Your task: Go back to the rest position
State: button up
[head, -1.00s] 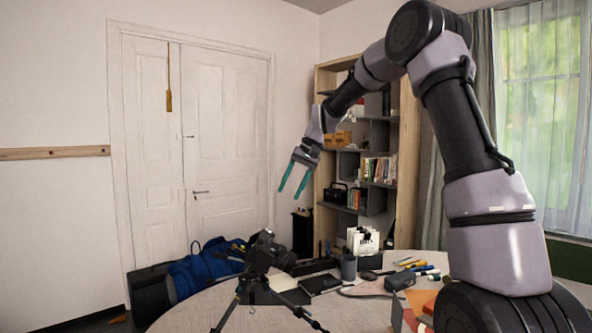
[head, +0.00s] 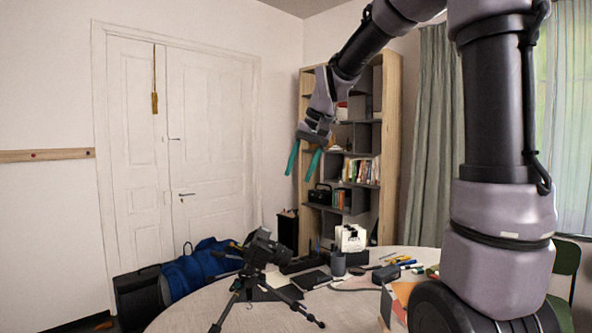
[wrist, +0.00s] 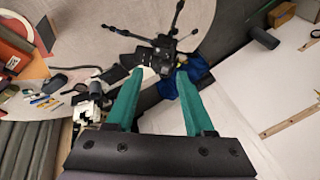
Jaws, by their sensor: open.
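My gripper (head: 302,161) has two teal fingers that hang downward, spread apart, with nothing between them. In the head view it is raised high above the round table (head: 196,308), in front of the bookshelf. In the wrist view the open fingers (wrist: 153,78) frame the camera on a tripod (wrist: 150,55), which is well beyond them and apart from them. That tripod camera (head: 262,250) also stands on the table in the head view, below and left of my gripper.
A blue bag (head: 200,268) lies behind the table at left. A tall bookshelf (head: 391,150) stands behind my gripper. The air around my gripper looks clear.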

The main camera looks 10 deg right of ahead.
jog(key=shift+s+r, duration=0.15)
jog(key=shift+s, duration=0.55)
jog(key=s+d+m+t, duration=0.1)
jog(key=s+d, duration=0.3)
jog(key=s, duration=0.5)
jog(key=s+d+f+m+t+h, duration=0.1)
jog(key=s+d, duration=0.3)
jog(key=s, duration=0.6)
jog(key=shift+s+t, duration=0.25)
jog(key=shift+t, duration=0.55)
